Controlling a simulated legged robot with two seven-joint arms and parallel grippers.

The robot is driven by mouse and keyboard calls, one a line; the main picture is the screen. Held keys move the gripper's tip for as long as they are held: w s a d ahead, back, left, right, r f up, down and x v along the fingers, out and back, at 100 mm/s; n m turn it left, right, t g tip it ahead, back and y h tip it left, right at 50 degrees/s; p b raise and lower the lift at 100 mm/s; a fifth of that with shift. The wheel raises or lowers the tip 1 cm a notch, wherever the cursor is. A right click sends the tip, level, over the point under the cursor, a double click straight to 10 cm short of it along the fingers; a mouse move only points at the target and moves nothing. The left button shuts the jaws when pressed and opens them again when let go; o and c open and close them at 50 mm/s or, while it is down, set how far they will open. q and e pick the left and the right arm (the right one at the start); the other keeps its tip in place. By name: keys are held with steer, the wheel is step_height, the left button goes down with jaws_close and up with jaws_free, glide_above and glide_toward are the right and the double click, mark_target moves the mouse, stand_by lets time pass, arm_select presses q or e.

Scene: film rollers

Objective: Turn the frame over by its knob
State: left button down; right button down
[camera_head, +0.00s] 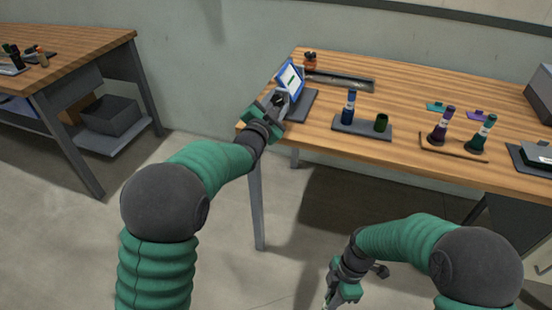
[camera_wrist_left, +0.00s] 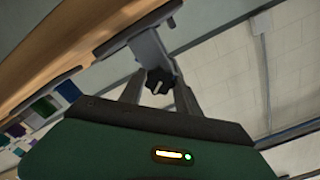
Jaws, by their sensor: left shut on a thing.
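The frame (camera_head: 290,78), a blue-edged panel with a pale face, stands tilted on a dark base (camera_head: 300,104) at the table's left end. My left gripper (camera_head: 282,98) is at its near lower side and hides part of it. In the left wrist view a black lobed knob (camera_wrist_left: 159,78) sits on a grey upright (camera_wrist_left: 148,46). The left gripper's fingers are on either side of the knob, shut on it. My right gripper (camera_head: 329,299) hangs low in front of the table, at the picture's bottom edge; its fingers are too small and cut off to judge.
Purple (camera_head: 441,127) and green (camera_head: 482,134) bottles stand on a wooden tray to the right. A second table (camera_head: 75,42) is at the left.

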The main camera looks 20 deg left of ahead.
arm_select(q)
steer(key=m, duration=0.1)
steer(key=m+b, duration=0.1)
steer(key=m, duration=0.1)
steer(key=shift+d+f+m, duration=0.1)
steer(key=shift+f+m, duration=0.15)
steer(key=shift+m, duration=0.15)
arm_select(e)
steer(key=shift+f, duration=0.9)
arm_select(q)
steer(key=shift+m+b, duration=0.9)
steer(key=shift+m, duration=0.7)
arm_select(e)
steer(key=shift+f, duration=0.65)
arm_select(q)
steer(key=shift+f, duration=0.1)
steer(key=c, duration=0.9)
jaws_free()
steer(key=shift+o, duration=0.2)
steer(key=shift+r, duration=0.2)
steer(key=shift+s, duration=0.15)
arm_select(e)
steer(key=shift+r+p, duration=0.95)
steer(key=shift+p, duration=0.05)
arm_select(q)
steer(key=s, duration=1.1)
steer(key=shift+s+a, duration=0.2)
steer(key=shift+s, duration=0.1)
